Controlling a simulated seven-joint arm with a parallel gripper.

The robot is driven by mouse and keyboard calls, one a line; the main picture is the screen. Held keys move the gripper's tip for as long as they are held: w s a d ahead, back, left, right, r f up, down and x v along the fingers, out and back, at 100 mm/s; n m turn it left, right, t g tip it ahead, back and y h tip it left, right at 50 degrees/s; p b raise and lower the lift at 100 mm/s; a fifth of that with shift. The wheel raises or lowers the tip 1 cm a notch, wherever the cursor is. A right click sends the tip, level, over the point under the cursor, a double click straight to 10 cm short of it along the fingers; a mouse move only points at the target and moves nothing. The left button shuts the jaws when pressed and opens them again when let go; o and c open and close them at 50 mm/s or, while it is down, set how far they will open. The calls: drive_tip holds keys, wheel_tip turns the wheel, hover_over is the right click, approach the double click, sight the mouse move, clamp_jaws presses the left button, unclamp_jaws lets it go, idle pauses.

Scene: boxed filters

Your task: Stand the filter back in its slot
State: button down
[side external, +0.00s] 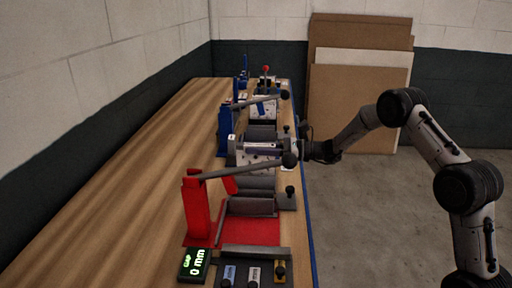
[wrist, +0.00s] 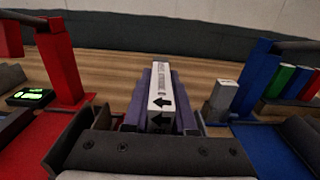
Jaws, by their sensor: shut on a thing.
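A slim white filter (wrist: 161,88) with black arrows and small print shows in the middle of the wrist view, pointing away from me. My gripper (wrist: 160,118) is shut on it, with purple-grey pieces close along both its sides. In the side external view my gripper (side external: 290,148) reaches in from the right, over the bench edge, at a grey-white fixture between the red and blue stations. A purple-grey part (side external: 264,149) shows there. The slot is hard to make out, and I cannot tell whether the filter is in it.
A red lever clamp (side external: 195,210) stands nearer the camera and a blue one (side external: 225,130) farther along the bench (side external: 135,180). Their dark levers reach over the work area. A green-lit display (side external: 194,265) sits in front. A small grey block (wrist: 222,98) stands right of the filter.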

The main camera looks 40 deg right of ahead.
sight(256, 159)
drive_tip(key=shift+f, duration=1.7)
drive_tip(key=c, duration=0.7)
unclamp_jaws()
drive_tip(key=shift+o, duration=0.2)
